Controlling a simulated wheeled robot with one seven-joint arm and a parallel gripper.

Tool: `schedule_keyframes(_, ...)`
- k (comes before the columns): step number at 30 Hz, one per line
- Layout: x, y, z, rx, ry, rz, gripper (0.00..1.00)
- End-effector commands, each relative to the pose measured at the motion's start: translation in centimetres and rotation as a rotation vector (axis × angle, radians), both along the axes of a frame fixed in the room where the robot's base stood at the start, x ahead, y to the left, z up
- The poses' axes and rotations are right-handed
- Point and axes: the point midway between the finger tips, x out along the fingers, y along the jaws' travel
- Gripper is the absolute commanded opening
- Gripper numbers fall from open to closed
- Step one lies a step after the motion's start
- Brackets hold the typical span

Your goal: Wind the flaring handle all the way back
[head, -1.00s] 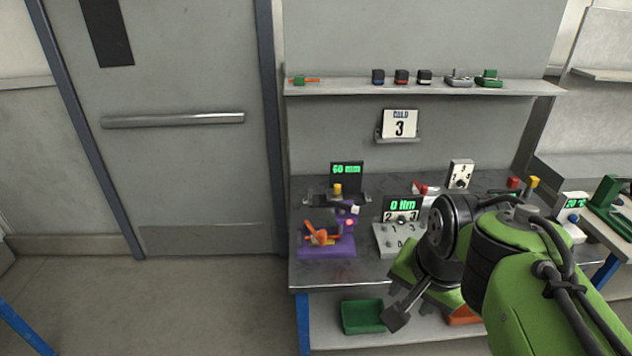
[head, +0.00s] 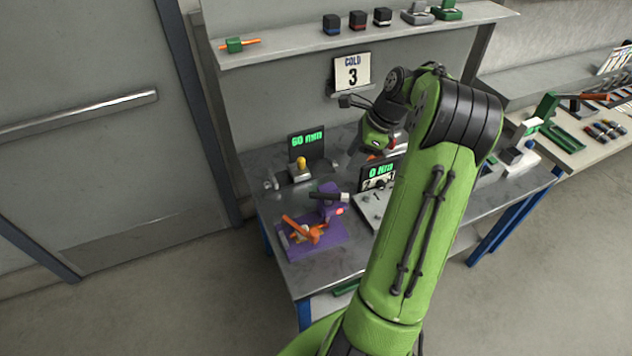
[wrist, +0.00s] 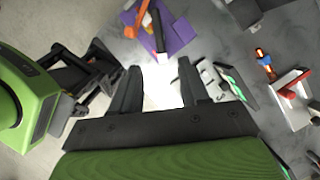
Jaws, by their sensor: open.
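The purple flaring station (head: 330,240) sits at the bench's front left corner. It has an orange handle (head: 296,227) low on its base and a dark lever (head: 328,196) on its upright post, beside a glowing pink spot. I cannot tell which of the two is the flaring handle. In the wrist view, the orange handle (wrist: 142,14) and dark lever (wrist: 159,32) show at the top, beyond the fingertips. My gripper (head: 357,152) is above the bench, behind and right of the station. In the wrist view my gripper (wrist: 159,66) is open and empty, apart from both handles.
A "60 mm" display (head: 306,142) with a yellow knob (head: 302,162) stands behind the station. A "0 Nm" display (head: 378,175) stands to the right, partly behind my arm. Floor is clear at left.

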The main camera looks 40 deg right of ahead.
Motion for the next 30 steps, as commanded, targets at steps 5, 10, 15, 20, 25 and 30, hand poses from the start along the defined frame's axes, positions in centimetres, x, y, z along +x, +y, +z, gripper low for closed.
schedule_keyframes(5,1.1,1.4,-4.4,0.003,0.004,0.005,0.45)
schedule_keyframes(10,2.3,2.5,-8.3,0.003,0.004,0.006,0.45)
schedule_keyframes(15,3.4,3.5,-11.8,0.001,0.003,0.007,0.45)
schedule_keyframes(20,3.9,4.0,-13.5,0.000,0.001,0.006,0.45)
schedule_keyframes(25,4.1,4.1,-13.8,-0.003,0.000,0.005,0.45)
schedule_keyframes(30,4.0,4.0,-13.8,-0.003,0.000,0.005,0.37)
